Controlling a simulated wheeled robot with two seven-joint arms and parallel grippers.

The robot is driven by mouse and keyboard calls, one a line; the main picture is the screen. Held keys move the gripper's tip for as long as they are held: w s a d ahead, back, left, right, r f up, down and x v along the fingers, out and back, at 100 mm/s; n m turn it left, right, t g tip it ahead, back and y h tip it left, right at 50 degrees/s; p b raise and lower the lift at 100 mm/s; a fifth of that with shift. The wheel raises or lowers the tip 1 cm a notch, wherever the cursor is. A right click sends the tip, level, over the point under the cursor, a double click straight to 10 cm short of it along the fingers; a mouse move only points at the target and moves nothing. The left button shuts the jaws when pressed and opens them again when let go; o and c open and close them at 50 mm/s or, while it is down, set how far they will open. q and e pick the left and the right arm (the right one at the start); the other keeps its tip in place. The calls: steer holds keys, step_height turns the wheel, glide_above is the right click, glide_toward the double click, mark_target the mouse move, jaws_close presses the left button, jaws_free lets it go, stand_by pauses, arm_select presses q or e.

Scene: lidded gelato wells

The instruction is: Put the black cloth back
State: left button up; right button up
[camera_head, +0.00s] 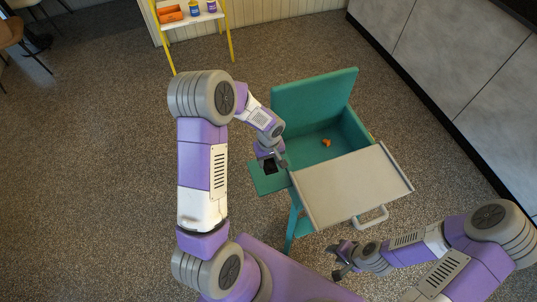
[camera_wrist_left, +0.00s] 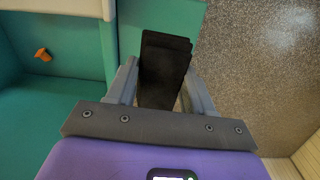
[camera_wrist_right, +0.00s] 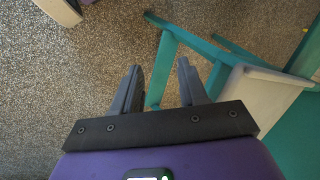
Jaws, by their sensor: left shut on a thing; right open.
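The black cloth (camera_wrist_left: 163,68) is a folded dark stack between the fingers of my left gripper (camera_wrist_left: 162,92), which is shut on it. In the head view the cloth (camera_head: 270,166) shows as a dark patch at my left gripper (camera_head: 271,160), over the small teal side shelf (camera_head: 268,184) on the left of the teal cart. I cannot tell whether the cloth touches the shelf. My right gripper (camera_head: 341,260) is open and empty, low in front of the cart; the right wrist view shows its two fingers (camera_wrist_right: 160,88) apart above the floor.
The teal cart has an open well (camera_head: 312,148) with a small orange piece (camera_head: 326,142) inside and a raised teal lid (camera_head: 312,94) behind. A pale lid (camera_head: 350,186) covers its front part, with a white handle (camera_head: 371,217) at front. A yellow-framed shelf (camera_head: 190,18) stands far behind.

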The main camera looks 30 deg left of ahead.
arm_select(q)
steer(key=shift+w+a+f+n, duration=0.1)
steer(key=shift+a+f+n, duration=0.1)
steer(key=shift+n, duration=0.1)
steer(key=shift+b, duration=0.35)
step_height(320, 180, down, 8)
steer(key=b, duration=0.7)
steer(key=shift+f+b, duration=0.4)
steer(key=shift+b, duration=0.1)
steer(key=o, duration=1)
steer(key=shift+c, duration=0.2)
steer(key=shift+o, duration=0.3)
